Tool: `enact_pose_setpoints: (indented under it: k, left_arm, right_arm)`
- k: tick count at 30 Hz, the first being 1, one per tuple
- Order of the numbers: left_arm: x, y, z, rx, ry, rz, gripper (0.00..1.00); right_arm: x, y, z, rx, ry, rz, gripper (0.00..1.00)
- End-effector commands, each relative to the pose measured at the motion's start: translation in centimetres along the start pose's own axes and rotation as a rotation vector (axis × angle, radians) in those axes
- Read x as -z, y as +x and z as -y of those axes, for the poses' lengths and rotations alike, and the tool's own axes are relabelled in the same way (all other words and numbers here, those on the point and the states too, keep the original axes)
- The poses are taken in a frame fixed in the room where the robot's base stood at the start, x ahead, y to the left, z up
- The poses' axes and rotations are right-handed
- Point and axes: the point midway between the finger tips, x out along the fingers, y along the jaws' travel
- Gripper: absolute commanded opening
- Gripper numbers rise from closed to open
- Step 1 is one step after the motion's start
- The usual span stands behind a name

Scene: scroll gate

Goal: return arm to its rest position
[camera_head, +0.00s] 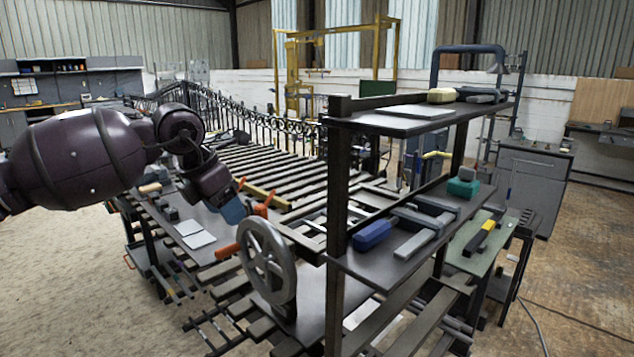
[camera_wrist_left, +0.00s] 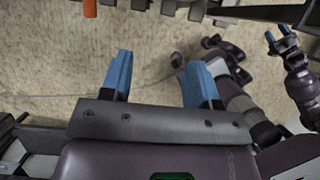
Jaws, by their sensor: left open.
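My left arm (camera_head: 85,155) reaches in from the left in the head view, bent down at the wrist. My left gripper (camera_head: 235,210) has blue fingers and hangs in front of the workbench, left of the grey handwheel (camera_head: 268,262).
A dark shelf rack (camera_head: 338,215) stands right of the handwheel and holds a blue block (camera_head: 373,235) and a green block (camera_head: 463,187). An orange bar (camera_head: 228,250) is close by. Open floor (camera_head: 60,260) lies at left.

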Motion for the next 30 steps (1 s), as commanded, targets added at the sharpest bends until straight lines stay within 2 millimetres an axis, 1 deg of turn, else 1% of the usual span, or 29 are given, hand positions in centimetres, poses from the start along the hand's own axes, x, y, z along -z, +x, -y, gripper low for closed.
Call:
enact_pose_setpoints:
  k: [1,3,8,13,16,18,21,24,27,30]
  left_arm:
    - [0.1,0.4,0.2,0.012,-0.001,0.001,0.55]
    - [0.3,2.1,1.6,0.088,-0.009,0.019,0.55]
    - [0.7,5.0,4.5,0.243,-0.039,0.067,0.55]
    - [1.3,8.0,8.3,0.451,-0.104,0.135,0.55]
    - [1.8,9.7,10.9,0.603,-0.175,0.192,0.55]
    - [2.1,10.7,12.7,0.718,-0.241,0.238,0.55]
    - [2.5,11.6,14.7,0.872,-0.354,0.309,0.55]
    - [2.9,12.2,16.2,1.014,-0.484,0.382,0.55]
    - [3.4,12.7,16.8,1.140,-0.633,0.456,0.55]
    - [4.2,13.2,16.9,1.253,-0.799,0.529,0.55]
  right_arm:
    - [0.2,0.1,0.0,0.001,-0.001,-0.004,0.55]
    - [0.2,0.1,0.0,0.001,-0.001,-0.005,0.55]
    - [0.3,0.1,0.0,0.000,-0.001,-0.007,0.55]
    - [1.1,0.5,0.1,0.003,-0.003,-0.023,0.55]
    - [1.1,0.4,0.1,0.002,-0.002,-0.022,0.55]
    - [0.8,0.2,0.0,0.002,-0.001,-0.017,0.55]
    - [0.6,0.1,0.0,0.001,-0.001,-0.012,0.55]
    - [0.3,0.1,0.0,0.000,0.000,-0.007,0.55]
    - [0.0,-0.1,0.0,0.000,0.000,-0.001,0.55]
    - [-0.3,-0.2,0.0,-0.001,0.001,0.006,0.55]
